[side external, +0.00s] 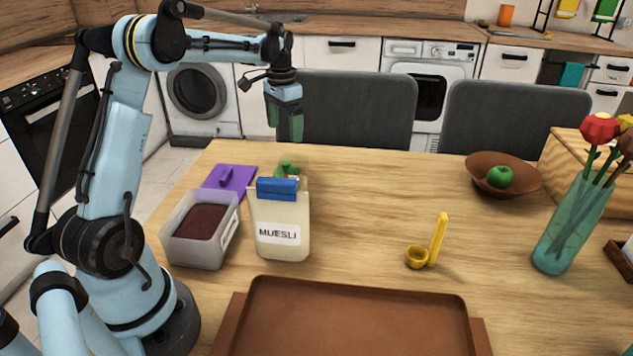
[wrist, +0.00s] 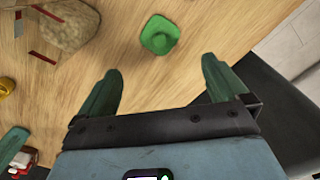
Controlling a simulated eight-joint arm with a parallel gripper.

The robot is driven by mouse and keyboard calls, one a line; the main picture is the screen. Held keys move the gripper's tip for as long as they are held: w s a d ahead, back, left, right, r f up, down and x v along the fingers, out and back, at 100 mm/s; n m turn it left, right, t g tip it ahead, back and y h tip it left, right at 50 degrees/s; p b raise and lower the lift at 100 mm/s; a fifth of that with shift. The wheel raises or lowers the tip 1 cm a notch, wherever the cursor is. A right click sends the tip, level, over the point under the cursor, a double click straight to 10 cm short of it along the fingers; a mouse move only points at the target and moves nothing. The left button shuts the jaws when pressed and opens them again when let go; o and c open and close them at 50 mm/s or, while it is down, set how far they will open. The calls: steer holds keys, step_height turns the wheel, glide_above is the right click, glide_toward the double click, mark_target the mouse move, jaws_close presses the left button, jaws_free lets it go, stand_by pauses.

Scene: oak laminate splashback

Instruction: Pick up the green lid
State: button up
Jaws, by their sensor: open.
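The green lid (wrist: 160,35) lies on the wooden table in the wrist view, with a raised knob on top. In the side view the green lid (side external: 287,168) shows only in part, behind the muesli container (side external: 283,235). My gripper (wrist: 161,72) is open and empty, its two green fingers spread apart. The lid appears beyond the fingertips, roughly centred between them. In the side view my gripper (side external: 290,138) hangs above the table's far edge, above the lid and clear of it.
A grey box (side external: 200,250) with dark contents and a purple lid (side external: 231,178) stand left of the muesli. A yellow scoop (side external: 418,257), a brown bowl (side external: 480,168) with a green apple and a flower vase (side external: 570,230) are rightward. A brown tray (side external: 350,320) lies in front.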

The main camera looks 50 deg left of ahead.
step_height(320, 180, down, 11)
steer(key=shift+s+f, duration=0.1)
stand_by(0.5)
steer(key=c, duration=1)
step_height(320, 180, up, 10)
steer(key=shift+d+r, duration=0.2)
steer(key=shift+d, duration=0.2)
step_height(320, 180, up, 9)
glide_above(294, 160)
steer(key=shift+f, duration=3.15)
